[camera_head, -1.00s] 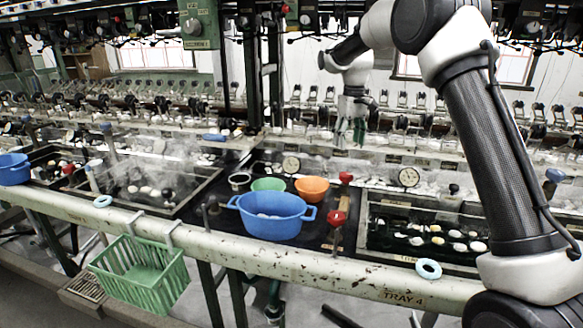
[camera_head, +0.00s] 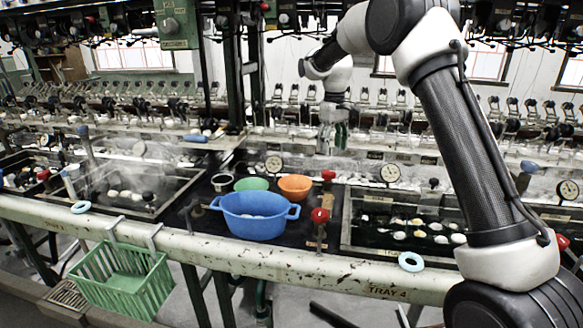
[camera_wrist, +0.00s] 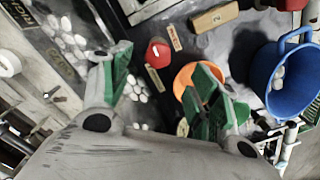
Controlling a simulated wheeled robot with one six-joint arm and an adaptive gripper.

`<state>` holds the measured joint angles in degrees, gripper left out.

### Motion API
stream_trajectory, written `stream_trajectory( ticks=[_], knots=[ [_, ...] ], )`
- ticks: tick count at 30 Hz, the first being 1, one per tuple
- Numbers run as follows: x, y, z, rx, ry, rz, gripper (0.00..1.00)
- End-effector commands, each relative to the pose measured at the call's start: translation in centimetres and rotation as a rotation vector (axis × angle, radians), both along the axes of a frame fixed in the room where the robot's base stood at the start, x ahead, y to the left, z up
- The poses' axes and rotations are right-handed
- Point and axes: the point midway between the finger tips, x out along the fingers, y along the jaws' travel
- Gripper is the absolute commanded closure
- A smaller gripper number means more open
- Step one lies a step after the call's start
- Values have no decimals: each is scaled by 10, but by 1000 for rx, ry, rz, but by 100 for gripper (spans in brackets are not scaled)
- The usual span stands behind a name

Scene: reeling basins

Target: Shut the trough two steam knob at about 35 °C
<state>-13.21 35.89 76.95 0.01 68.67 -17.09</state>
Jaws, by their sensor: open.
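My gripper (camera_head: 333,140) is open and empty, with green-padded fingers, above the back of the basins. In the wrist view the fingers (camera_wrist: 165,88) spread apart, and a red knob (camera_wrist: 158,54) shows below and between them, apart from them. This appears to be the rear red knob (camera_head: 328,175) beside the orange bowl in the head view. A second red knob (camera_head: 320,215) stands nearer the front rail. A wooden block marked 2 (camera_wrist: 213,18) lies near the red knob. Round dials (camera_head: 274,163) and (camera_head: 390,172) stand behind the basins; their readings are too small to tell.
A blue tub (camera_head: 255,222), an orange bowl (camera_head: 295,188) and a green bowl (camera_head: 251,184) stand left of the knobs. A dark basin (camera_head: 375,236) with cocoons is to the right. A green basket (camera_head: 122,282) hangs from the front rail (camera_head: 290,268). Steam rises at left.

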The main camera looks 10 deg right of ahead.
Motion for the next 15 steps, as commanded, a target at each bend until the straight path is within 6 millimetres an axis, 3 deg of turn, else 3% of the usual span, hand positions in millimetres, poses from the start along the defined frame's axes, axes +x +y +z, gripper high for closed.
stream_trajectory(
  ticks=[3,7,11,15],
  knots=[
    [-1,-1,-16,6,-4,218,39],
    [2,0,-20,11,-21,393,39],
    [3,0,-32,12,-22,437,39],
    [3,0,-56,11,-21,435,39]
  ],
)
